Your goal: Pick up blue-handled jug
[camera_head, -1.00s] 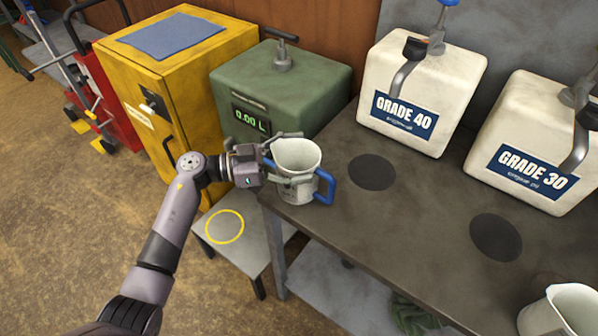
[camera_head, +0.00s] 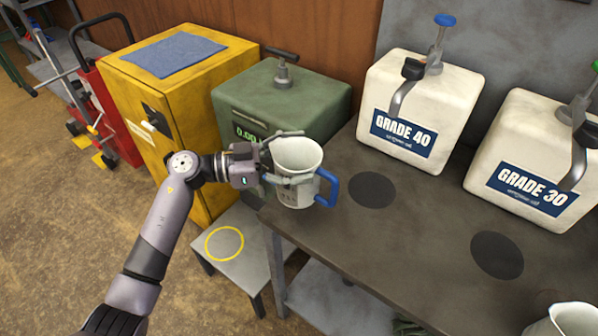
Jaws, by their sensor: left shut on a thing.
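The blue-handled jug (camera_head: 299,192) is a whitish, open-topped cup with a blue handle on its right side. It is upright at the left end of the dark bench; I cannot tell whether its base touches the top. My left gripper (camera_head: 290,160) reaches it from the left and is shut on its body, one finger behind the rim and one across the front. The jug's left side is hidden by the gripper. My right gripper is not in view.
The bench (camera_head: 420,235) carries two dark round pads. White tanks labelled GRADE 40 (camera_head: 425,105) and GRADE 30 (camera_head: 535,160) stand behind. A green box (camera_head: 300,98), a yellow cabinet (camera_head: 180,90) and a low stool with a yellow ring (camera_head: 237,270) are nearby. Another pale jug (camera_head: 572,322) is at lower right.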

